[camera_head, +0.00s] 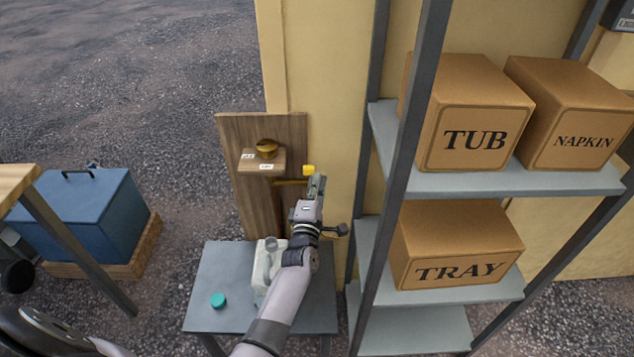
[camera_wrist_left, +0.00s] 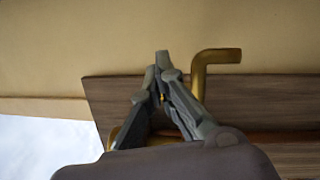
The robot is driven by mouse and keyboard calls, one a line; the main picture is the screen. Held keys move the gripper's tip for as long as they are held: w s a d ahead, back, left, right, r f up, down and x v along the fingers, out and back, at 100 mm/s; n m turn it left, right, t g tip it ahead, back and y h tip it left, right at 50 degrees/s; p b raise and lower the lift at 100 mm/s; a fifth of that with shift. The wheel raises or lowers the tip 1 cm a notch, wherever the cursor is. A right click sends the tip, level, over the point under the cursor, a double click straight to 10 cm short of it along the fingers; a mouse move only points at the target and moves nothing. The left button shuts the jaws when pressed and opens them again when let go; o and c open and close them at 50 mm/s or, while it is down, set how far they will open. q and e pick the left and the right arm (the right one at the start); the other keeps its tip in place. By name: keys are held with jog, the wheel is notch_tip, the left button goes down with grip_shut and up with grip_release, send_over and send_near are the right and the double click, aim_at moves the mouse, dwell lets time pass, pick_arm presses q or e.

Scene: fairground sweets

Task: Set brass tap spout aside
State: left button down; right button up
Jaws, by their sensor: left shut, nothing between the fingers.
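The brass tap spout (camera_head: 287,182) sticks out from a wooden board on the yellow wall, below the tap's round brass knob (camera_head: 267,147). In the left wrist view the spout (camera_wrist_left: 203,72) is a bent brass tube. My left gripper (camera_head: 317,184) is at the spout's outer end in the head view. In the left wrist view my left gripper (camera_wrist_left: 160,62) has its fingers closed together, with the spout beside them on the right, not between them. Whether a finger touches the spout is hard to tell. My right gripper is not in view.
Below stands a grey table (camera_head: 210,265) with a white container (camera_head: 263,262), partly behind my arm, and a teal cap (camera_head: 218,300). A metal shelf (camera_head: 510,184) with labelled boxes stands close on the right. A blue box (camera_head: 85,215) sits at left.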

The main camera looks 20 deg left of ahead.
pick_arm(q)
jog(key=v, duration=1.2)
dwell(0.5)
